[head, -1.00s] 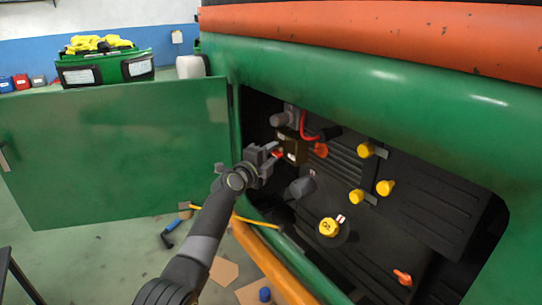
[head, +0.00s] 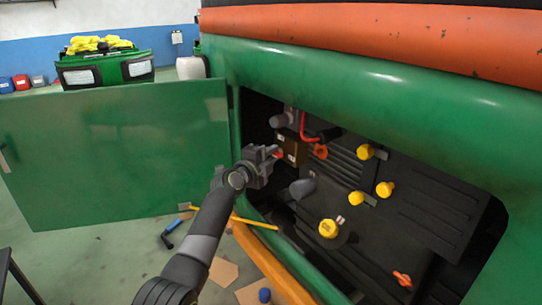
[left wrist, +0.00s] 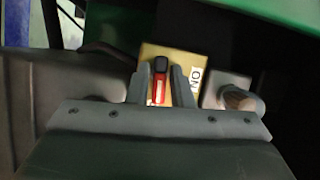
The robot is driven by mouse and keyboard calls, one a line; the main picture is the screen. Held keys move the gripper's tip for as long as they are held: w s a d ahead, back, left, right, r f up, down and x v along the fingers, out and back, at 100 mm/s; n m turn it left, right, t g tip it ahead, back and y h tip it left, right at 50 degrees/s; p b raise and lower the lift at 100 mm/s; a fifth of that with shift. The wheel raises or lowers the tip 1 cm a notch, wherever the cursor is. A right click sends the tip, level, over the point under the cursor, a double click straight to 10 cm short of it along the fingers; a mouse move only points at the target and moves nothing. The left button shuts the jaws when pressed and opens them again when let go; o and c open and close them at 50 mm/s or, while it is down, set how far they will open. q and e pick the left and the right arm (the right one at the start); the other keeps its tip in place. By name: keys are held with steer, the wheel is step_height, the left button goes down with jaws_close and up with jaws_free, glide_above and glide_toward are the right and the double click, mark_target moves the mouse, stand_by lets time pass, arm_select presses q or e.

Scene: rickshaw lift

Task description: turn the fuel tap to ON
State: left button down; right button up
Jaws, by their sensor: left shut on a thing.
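The fuel tap's red lever with a black end (left wrist: 159,84) stands between the fingers of my left gripper (left wrist: 160,88) in the left wrist view. Its tan plate (left wrist: 150,50) is behind it, with a white ON label (left wrist: 195,80) just right of the fingers. In the head view my left gripper (head: 274,153) is at the left side of the engine bay, shut on the lever, beside the brownish tap block (head: 291,150). The fingers hide most of the lever there. My right gripper is not in view.
The open green door (head: 115,155) is left of my arm. Yellow caps (head: 384,188), a yellow round cap (head: 328,228) and an orange knob (head: 402,279) are on the dark engine. A grey knob (left wrist: 240,98) is right of the plate. Tools and cardboard lie on the floor.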

arm_select(q)
steer(key=shift+n+g, duration=0.4)
steer(key=shift+n, duration=0.5)
steer(key=shift+n+g+b, duration=0.6)
steer(key=shift+n, duration=0.7)
steer(key=c, duration=1.4)
jaws_free()
steer(key=shift+a, duration=0.1)
steer(key=shift+c, duration=0.2)
steer(key=shift+s+r, duration=0.1)
steer(key=b+v, duration=0.2)
steer(key=v, duration=1.5)
steer(key=shift+r, duration=0.25)
